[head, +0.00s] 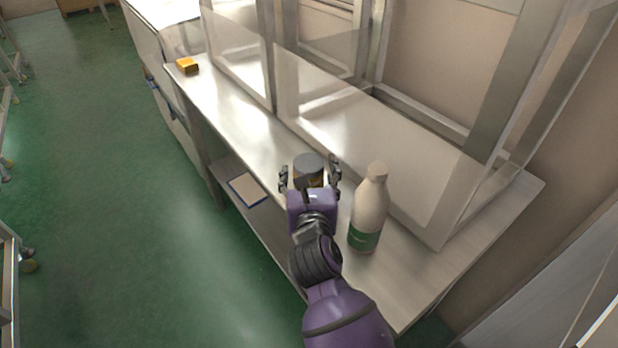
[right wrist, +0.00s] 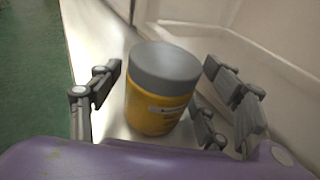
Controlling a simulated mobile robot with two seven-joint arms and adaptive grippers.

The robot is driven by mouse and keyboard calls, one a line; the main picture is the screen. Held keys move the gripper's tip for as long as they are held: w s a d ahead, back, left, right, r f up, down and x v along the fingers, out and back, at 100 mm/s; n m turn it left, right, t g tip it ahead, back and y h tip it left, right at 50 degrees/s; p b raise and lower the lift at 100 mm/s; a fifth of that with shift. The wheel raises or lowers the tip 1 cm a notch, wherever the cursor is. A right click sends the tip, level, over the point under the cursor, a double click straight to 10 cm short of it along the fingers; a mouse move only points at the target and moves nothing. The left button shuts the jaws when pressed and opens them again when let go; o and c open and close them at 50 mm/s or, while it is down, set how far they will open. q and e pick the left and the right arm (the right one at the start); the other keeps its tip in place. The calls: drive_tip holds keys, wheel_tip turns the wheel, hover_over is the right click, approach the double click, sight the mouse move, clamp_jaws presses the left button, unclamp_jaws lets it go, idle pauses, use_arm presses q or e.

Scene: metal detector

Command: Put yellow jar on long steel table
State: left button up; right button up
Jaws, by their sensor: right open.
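The yellow jar with a grey lid (head: 309,166) stands upright on the long steel table (head: 243,118). In the right wrist view the jar (right wrist: 160,91) fills the middle of the picture. My right gripper (head: 310,178) is open, with its fingers on either side of the jar. In the right wrist view the fingers (right wrist: 165,100) show gaps to the jar, wider on the left. In the head view the gripper hides the jar's lower part. My left gripper is in neither view.
A white bottle with a green label (head: 369,208) stands close to the right of my gripper. A small yellow box (head: 187,66) lies at the table's far end. A transparent enclosure (head: 350,120) lines the table's right side. A flat panel (head: 247,189) lies on the lower shelf.

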drive_tip(key=s, duration=0.3)
drive_tip(key=s+r, duration=0.1)
drive_tip(key=s, duration=0.3)
drive_tip(key=s+b, duration=0.1)
drive_tip(key=s, duration=0.3)
drive_tip(key=shift+d+r, duration=0.2)
drive_tip(key=shift+r, duration=0.15)
drive_tip(key=shift+s+r, duration=0.2)
drive_tip(key=shift+s, duration=0.25)
